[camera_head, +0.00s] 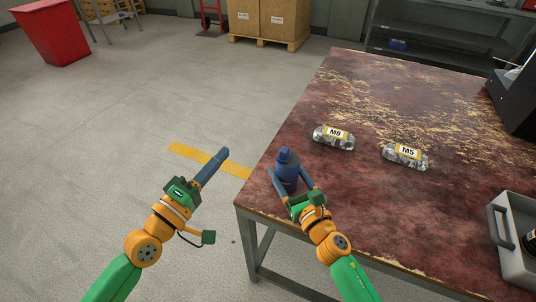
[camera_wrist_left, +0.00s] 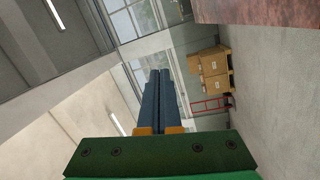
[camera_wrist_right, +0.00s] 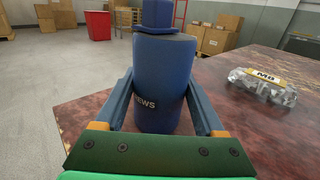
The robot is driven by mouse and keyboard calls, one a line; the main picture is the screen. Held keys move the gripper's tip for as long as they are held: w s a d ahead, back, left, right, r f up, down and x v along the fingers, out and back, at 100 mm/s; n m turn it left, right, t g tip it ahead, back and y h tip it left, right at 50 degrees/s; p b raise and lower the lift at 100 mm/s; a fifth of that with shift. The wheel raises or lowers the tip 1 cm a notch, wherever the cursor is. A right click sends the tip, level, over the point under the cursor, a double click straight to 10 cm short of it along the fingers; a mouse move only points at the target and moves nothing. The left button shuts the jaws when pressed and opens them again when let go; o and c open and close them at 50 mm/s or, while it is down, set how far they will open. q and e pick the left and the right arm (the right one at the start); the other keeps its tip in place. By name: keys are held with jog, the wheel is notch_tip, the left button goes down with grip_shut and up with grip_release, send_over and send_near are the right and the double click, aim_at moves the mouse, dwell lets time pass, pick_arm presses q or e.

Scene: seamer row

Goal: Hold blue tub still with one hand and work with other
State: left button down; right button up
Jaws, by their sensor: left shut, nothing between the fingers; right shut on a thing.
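The blue tub (camera_head: 287,174) stands upright near the left corner of the table, with a blue knob-like piece on top. In the right wrist view the tub (camera_wrist_right: 162,80) fills the middle and bears lettering that ends in "EWS". My right gripper (camera_head: 291,183) is shut on the tub, one finger on each side of its body. My left gripper (camera_head: 223,153) is shut and empty, out over the floor to the left of the table. The left wrist view shows its two fingers (camera_wrist_left: 160,75) together with nothing between them.
Clear bags marked M8 (camera_head: 333,138) and M5 (camera_head: 405,156) lie on the worn table (camera_head: 360,215) to the right of the tub. A grey bin (camera_head: 512,250) stands at the right edge. Boxes (camera_head: 270,18), a red bin (camera_head: 52,30) and shelving (camera_head: 450,30) are farther back.

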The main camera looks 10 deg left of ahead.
aim_at(284, 153)
pick_arm(q)
jog(key=s+f+n+g, duration=0.1)
jog(key=s+d+f+n+g, duration=0.1)
jog(key=s, duration=0.1)
jog(key=shift+f+h, duration=0.25)
jog(key=shift+h, duration=0.15)
jog(key=shift+w, duration=0.1)
jog(key=w+d, duration=0.7)
jog(key=d, duration=0.2)
jog(key=shift+w, duration=0.2)
